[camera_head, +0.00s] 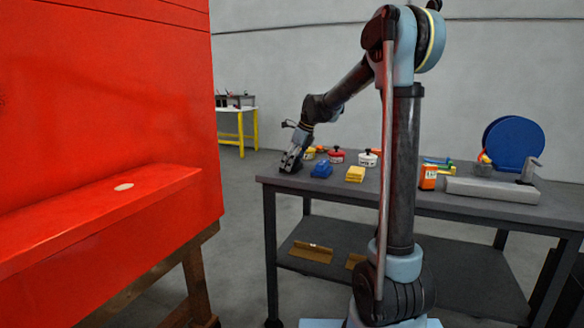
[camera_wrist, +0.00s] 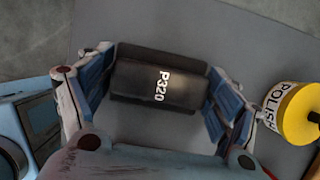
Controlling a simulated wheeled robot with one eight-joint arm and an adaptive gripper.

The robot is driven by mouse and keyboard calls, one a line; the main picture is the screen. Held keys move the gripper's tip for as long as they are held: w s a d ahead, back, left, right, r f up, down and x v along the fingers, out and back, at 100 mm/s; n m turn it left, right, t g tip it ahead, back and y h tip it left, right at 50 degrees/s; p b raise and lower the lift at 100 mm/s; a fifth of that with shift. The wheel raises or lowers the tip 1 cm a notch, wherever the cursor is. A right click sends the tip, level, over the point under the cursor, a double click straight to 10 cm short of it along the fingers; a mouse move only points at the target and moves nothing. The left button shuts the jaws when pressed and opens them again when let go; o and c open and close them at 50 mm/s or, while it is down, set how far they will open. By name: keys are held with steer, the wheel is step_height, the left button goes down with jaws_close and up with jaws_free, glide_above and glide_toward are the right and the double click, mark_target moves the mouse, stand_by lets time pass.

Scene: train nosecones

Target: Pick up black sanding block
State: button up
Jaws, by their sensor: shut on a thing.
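The black sanding block (camera_wrist: 150,82), marked P320, lies between the two fingers of my gripper (camera_wrist: 155,95) in the wrist view. The fingers close on its left and right ends. In the head view my gripper (camera_head: 291,160) points down at the left end of the grey workbench (camera_head: 335,191). There the block (camera_head: 290,168) shows only as a small dark shape at the fingertips. I cannot tell whether it still touches the bench top.
A blue block (camera_head: 321,170) and a yellow block (camera_head: 355,174) sit right of my gripper. Red-lidded (camera_head: 337,156) and white (camera_head: 368,158) tins stand behind them. A yellow-lidded polish tin (camera_wrist: 302,112) is close on the right. A large red panel (camera_head: 110,110) stands left, across open floor.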

step_height(320, 180, up, 10)
stand_by(0.6)
steer(key=o, duration=0.3)
steer(key=shift+c, duration=0.5)
steer(key=shift+r, duration=0.1)
steer(key=shift+f, duration=5.05)
steer(key=o, duration=0.9)
steer(key=shift+c, duration=0.2)
